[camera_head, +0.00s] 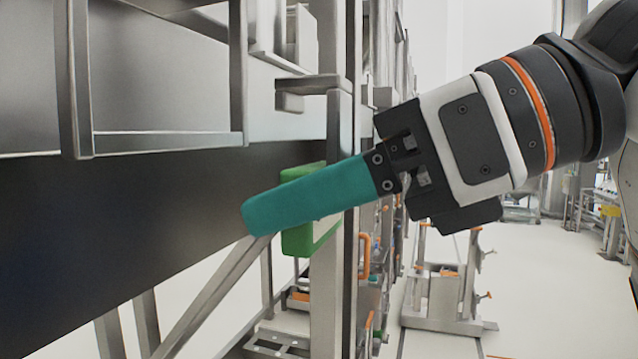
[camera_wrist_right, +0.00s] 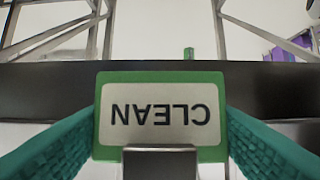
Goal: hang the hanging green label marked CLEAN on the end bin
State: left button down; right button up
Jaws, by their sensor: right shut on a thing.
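My right gripper (camera_head: 258,214) comes in from the right and is shut on the green label (camera_head: 296,242). In the head view its teal finger hides much of the label. In the right wrist view the label (camera_wrist_right: 103,145) sits between the two teal fingers, with the word CLEAN upside down on a pale face. A grey metal piece (camera_wrist_right: 160,163) overlaps the label's lower edge there; I cannot tell whether they touch. A large steel structure (camera_head: 170,140) with a dark side fills the left; I cannot tell which part is the end bin. My left gripper is out of view.
An upright steel post (camera_head: 338,130) stands right behind the gripper's fingers. A diagonal steel strut (camera_head: 215,295) runs below the dark side. A wheeled metal stand (camera_head: 445,295) is farther back, on open pale floor at the right.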

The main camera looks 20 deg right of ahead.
jog(key=r+p+x, duration=0.1)
jog(key=x, duration=0.8)
jog(key=shift+w+a+r, duration=0.2)
jog(key=shift+r, duration=0.15)
dwell(0.3)
jog(key=o, duration=1)
jog(key=shift+c, duration=0.2)
